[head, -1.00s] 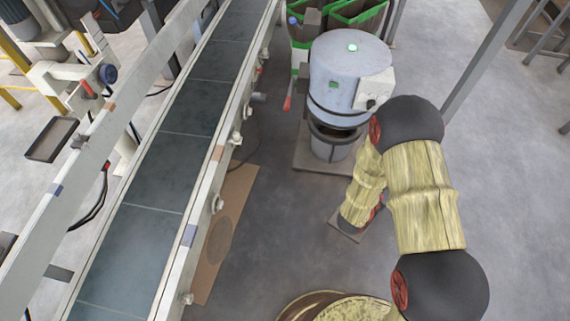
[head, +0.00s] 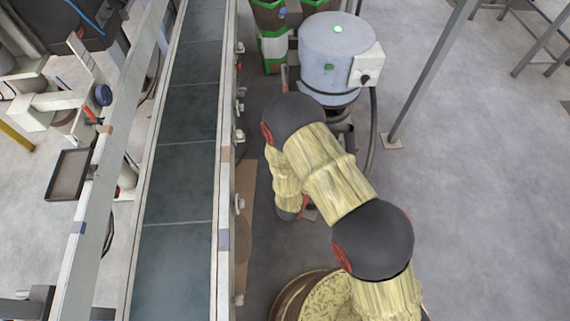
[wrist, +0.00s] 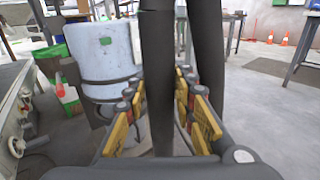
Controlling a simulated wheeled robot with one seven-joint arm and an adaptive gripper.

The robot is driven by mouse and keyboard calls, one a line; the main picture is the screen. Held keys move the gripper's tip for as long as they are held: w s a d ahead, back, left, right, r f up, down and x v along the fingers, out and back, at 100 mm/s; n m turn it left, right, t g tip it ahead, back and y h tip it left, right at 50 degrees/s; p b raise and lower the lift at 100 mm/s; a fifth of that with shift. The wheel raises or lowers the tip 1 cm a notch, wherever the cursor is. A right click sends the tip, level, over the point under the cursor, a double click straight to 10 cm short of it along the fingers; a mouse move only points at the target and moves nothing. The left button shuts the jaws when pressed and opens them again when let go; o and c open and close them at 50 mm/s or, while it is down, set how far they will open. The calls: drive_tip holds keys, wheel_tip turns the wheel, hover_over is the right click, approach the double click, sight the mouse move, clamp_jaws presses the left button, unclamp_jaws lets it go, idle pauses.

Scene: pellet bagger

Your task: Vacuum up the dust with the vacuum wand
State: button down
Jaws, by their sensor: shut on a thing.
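My gripper (wrist: 160,84) is shut on the vacuum wand (wrist: 157,50), a dark upright tube between its yellow pads in the wrist view. In the head view my own arm hides most of the gripper and the wand. A dark hose (head: 373,130) hangs from the grey-blue vacuum drum (head: 330,45); a second dark tube (wrist: 207,60) shows beside the wand in the wrist view. A dark round patch (head: 243,235) lies on a brown sheet (head: 248,185) on the floor beside the conveyor; I cannot tell whether it is the dust.
A long conveyor (head: 180,185) with white rails runs along the left. Green-edged bins (head: 272,45) stand behind the drum. A grey post (head: 425,80) rises to the right. The floor (head: 490,210) on the right is clear.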

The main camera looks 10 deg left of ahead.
drive_tip(key=shift+s+a+f+n+y+p, duration=0.4)
drive_tip(key=shift+s+a+f, duration=1.65)
drive_tip(key=shift+a, duration=1.6)
drive_tip(key=shift+s+a+f+n+y+p, duration=0.25)
drive_tip(key=shift+s+a+f+y, duration=0.25)
drive_tip(key=shift+s+a+f, duration=2.3)
drive_tip(key=w+a+r+b, duration=0.1)
drive_tip(key=a+b, duration=0.1)
drive_tip(key=a, duration=0.6)
drive_tip(key=w+a+r+b, duration=0.1)
drive_tip(key=w+a+b, duration=0.1)
drive_tip(key=a, duration=0.7)
drive_tip(key=shift+a+r+t+b, duration=0.3)
drive_tip(key=shift+t+b, duration=0.1)
drive_tip(key=shift+b, duration=0.3)
drive_tip(key=shift+d, duration=0.15)
